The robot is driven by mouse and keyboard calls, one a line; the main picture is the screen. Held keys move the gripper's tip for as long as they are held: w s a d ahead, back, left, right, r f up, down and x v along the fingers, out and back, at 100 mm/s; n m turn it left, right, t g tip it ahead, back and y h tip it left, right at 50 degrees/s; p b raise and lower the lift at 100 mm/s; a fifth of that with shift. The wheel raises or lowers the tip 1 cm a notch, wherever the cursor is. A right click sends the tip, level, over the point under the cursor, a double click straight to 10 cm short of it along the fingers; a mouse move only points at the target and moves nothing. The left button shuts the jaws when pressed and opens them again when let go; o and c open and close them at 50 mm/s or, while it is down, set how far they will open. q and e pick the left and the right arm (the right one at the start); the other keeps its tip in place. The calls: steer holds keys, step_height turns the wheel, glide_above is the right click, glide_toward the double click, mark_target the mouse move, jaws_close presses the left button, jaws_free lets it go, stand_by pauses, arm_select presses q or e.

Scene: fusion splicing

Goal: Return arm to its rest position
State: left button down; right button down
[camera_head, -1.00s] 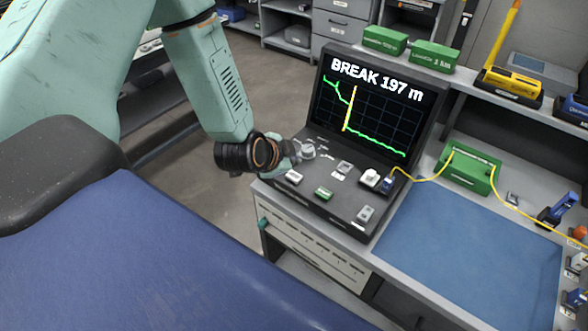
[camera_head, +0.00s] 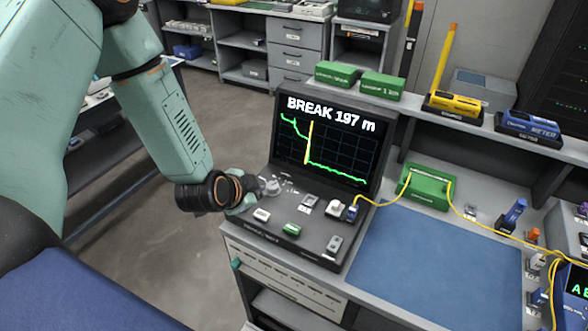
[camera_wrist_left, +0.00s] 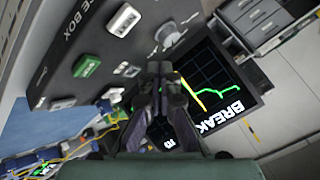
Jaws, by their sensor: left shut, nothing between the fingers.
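My left gripper (camera_head: 250,194) is shut and empty, at the left edge of the dark test console (camera_head: 297,236). It is close to the console's round grey knob (camera_head: 272,187); I cannot tell whether they touch. The left wrist view shows the closed fingers (camera_wrist_left: 160,72) over the console, with the knob (camera_wrist_left: 170,36) beyond their tips. The console's screen (camera_head: 325,143) reads "BREAK 197 m" over a green trace and a yellow vertical line. My right gripper is in neither view.
A yellow cable (camera_head: 385,202) runs from the console to a green box (camera_head: 428,186). A blue mat (camera_head: 435,262) lies clear on the bench. Green boxes (camera_head: 382,86) and yellow (camera_head: 453,105) and blue (camera_head: 528,125) devices line the shelf. Open floor (camera_head: 200,90) lies left of the bench.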

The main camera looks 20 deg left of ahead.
arm_select(q)
steer(key=shift+n, duration=0.5)
steer(key=s+d+f+n+g+b, duration=0.2)
steer(key=s+f+g+b, duration=0.1)
steer(key=s+f, duration=0.5)
steer(key=s+d+f+n+g+b, duration=0.3)
steer(key=s+f+b, duration=0.3)
steer(key=s+f, duration=0.3)
steer(key=s+d+f+n+g+b, duration=0.3)
steer(key=s+f+b, duration=0.2)
steer(key=s, duration=0.9)
step_height(320, 180, down, 4)
steer(key=shift+r, duration=0.1)
